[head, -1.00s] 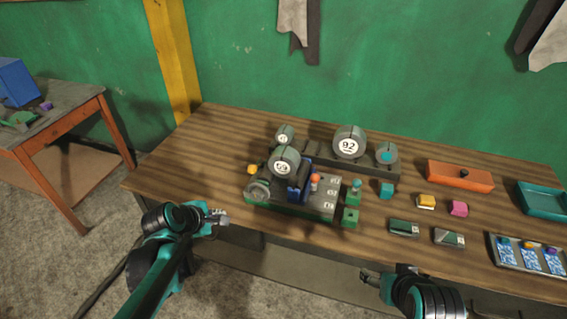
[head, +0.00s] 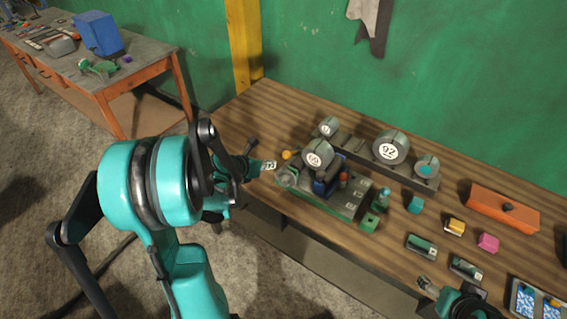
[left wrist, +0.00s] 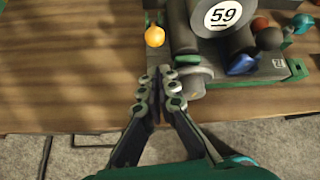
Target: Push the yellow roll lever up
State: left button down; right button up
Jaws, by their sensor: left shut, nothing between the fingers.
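The yellow ball knob (head: 287,155) of the roll lever sticks out at the left side of the grey and green machine (head: 335,205) on the wooden bench. It also shows in the left wrist view (left wrist: 154,36), beside the dial marked 59; its stem is hard to see. My left gripper (head: 268,165) is shut and empty at the machine's left end, just left of the knob in the head view. In the left wrist view its fingertips (left wrist: 161,78) are below the knob in the picture, apart from it. My right gripper (head: 425,283) is near the bench's front edge; its finger gap is unclear.
A dial marked 92 (head: 391,148) stands behind the machine. A red-orange knob (head: 343,177) sits on it. Small coloured blocks, an orange box (head: 503,208) and a tray (head: 535,300) lie to the right. The bench left of the machine (head: 245,120) is clear.

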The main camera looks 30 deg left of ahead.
aim_at(293, 153)
pick_arm(q)
jog(key=b+x, duration=0.2)
jog(key=x, duration=0.8)
jog(key=shift+r, duration=0.1)
